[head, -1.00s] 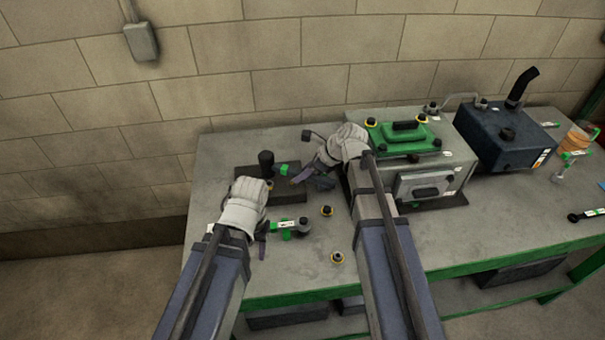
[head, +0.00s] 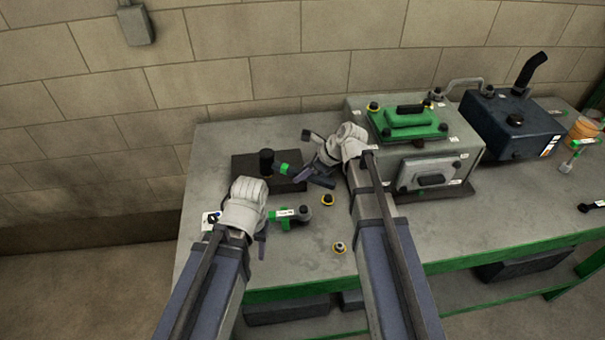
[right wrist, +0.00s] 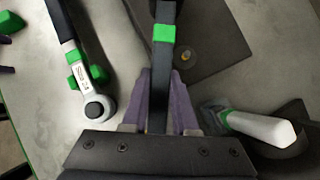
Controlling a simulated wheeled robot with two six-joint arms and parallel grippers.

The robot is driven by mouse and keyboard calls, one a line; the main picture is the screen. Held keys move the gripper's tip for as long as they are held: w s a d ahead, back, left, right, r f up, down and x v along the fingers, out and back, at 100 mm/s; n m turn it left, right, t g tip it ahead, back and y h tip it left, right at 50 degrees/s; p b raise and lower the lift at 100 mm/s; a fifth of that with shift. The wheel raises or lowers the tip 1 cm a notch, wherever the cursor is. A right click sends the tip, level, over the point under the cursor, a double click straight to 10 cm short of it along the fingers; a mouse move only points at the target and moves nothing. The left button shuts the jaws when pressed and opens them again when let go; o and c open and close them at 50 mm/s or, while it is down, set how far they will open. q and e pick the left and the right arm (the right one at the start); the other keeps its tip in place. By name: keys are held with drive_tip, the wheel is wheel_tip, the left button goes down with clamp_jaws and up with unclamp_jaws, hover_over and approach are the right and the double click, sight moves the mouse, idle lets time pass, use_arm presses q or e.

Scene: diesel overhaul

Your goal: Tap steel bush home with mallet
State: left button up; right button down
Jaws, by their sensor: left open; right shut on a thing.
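My right gripper (head: 322,172) is shut on the dark handle of the mallet (right wrist: 163,60), which has a green band. In the head view, a black mallet head (head: 266,161) appears above the dark plate (head: 287,186) on the bench. In the right wrist view, the mallet's far end runs out of the top edge. A small brass-coloured round part (right wrist: 184,54) lies on the dark plate, close to the handle. I cannot make out the steel bush for sure. My left gripper (head: 258,225) is open and seems empty, low over the bench left of the ratchet.
A green-marked ratchet (head: 291,215) lies by my left gripper.

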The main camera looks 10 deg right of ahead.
drive_tip(key=shift+s+r+p, duration=0.1)
drive_tip(key=shift+r+p, duration=2.1)
drive_tip(key=shift+r, duration=0.1)
drive_tip(key=shift+f, duration=0.1)
drive_tip(key=shift+a+r+h+p, duration=0.1)
drive_tip(key=shift+r+h+p, duration=0.2)
drive_tip(key=shift+r+p, duration=0.5)
drive_tip(key=shift+f, duration=0.35)
drive_tip(key=shift+f, duration=0.2)
